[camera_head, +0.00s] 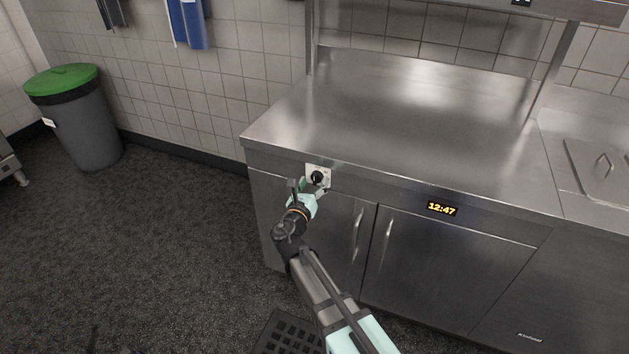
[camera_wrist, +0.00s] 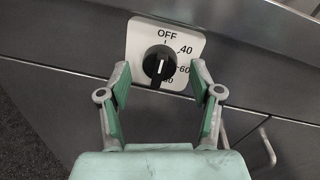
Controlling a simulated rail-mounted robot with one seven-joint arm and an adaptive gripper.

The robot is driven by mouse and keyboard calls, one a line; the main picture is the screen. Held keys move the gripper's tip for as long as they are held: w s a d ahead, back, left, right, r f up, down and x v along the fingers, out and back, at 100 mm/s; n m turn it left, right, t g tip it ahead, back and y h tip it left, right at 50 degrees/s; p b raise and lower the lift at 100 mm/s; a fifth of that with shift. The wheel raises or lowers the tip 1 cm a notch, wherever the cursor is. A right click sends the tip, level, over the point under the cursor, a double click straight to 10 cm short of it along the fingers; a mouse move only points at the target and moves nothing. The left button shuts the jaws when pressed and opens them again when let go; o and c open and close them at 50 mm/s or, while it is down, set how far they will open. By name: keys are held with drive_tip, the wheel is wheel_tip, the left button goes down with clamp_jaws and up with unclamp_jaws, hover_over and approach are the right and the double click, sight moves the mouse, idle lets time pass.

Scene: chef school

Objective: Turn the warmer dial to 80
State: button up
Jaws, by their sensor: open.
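The warmer dial is a round black knob (camera_wrist: 160,64) with a white line, on a white square plate (camera_wrist: 138,45) marked OFF, 40, 60 and a partly covered 80. The white line runs close to upright; I cannot tell exactly which mark it points to. In the head view the knob (camera_head: 317,177) sits on the front left of the steel warmer counter (camera_head: 400,110). My gripper (camera_wrist: 160,78) is open, its two green-padded fingers to the left and right of the knob, with gaps on both sides. In the head view my gripper (camera_head: 309,189) is just in front of the plate.
Two cabinet doors with upright handles (camera_head: 358,235) (camera_head: 387,242) are below the dial. A lit display (camera_head: 441,209) reads 12:47 on the front. A grey bin with a green lid (camera_head: 62,80) stands far left. The counter top is bare and the floor at left is open.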

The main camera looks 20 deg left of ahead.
drive_tip(key=shift+w, duration=0.65)
drive_tip(key=c, duration=1.1)
drive_tip(key=shift+c, duration=0.2)
